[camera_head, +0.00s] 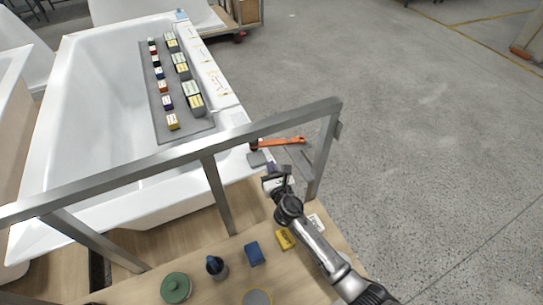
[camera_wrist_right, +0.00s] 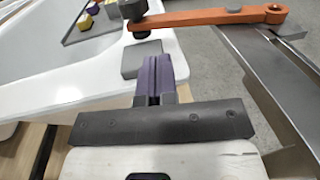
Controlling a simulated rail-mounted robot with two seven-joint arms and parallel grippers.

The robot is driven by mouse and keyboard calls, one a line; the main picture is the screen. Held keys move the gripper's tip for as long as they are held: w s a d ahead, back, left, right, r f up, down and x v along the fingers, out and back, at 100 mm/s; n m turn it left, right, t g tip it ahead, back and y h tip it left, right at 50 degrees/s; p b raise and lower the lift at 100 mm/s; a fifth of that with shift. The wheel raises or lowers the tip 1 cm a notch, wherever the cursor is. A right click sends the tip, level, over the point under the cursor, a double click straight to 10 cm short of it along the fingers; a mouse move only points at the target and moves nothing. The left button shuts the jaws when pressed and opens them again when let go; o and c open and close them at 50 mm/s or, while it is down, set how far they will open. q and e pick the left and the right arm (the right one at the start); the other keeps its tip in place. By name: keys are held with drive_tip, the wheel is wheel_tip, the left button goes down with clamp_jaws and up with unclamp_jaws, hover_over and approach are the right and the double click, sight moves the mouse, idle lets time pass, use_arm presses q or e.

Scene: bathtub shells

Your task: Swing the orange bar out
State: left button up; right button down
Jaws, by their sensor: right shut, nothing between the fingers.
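The orange bar (camera_head: 283,142) lies across the gap between the tub's near right corner and the metal frame. In the right wrist view the orange bar (camera_wrist_right: 200,19) runs across the top, with a dark knob (camera_wrist_right: 138,22) at its left end and a ringed end at right. My right gripper (camera_head: 270,168) is on the near side of the bar and apart from it. Its purple fingers (camera_wrist_right: 155,75) are shut together, empty, and point towards the bar's left part. A grey block (camera_wrist_right: 142,58) shows just beyond the fingertips. My left gripper is not in view.
A metal frame (camera_head: 170,157) spans the foreground, with a post right of my right gripper. The white bathtub (camera_head: 95,75) carries a grey tray (camera_head: 200,127) of small coloured blocks. Open floor lies right.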

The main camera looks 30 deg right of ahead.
drive_tip(key=a+v, duration=0.1)
drive_tip(key=v, duration=0.6)
drive_tip(key=shift+a+p, duration=0.15)
drive_tip(key=shift+p, duration=0.3)
drive_tip(key=shift+w+r, duration=0.1)
drive_tip(key=shift+r, duration=0.05)
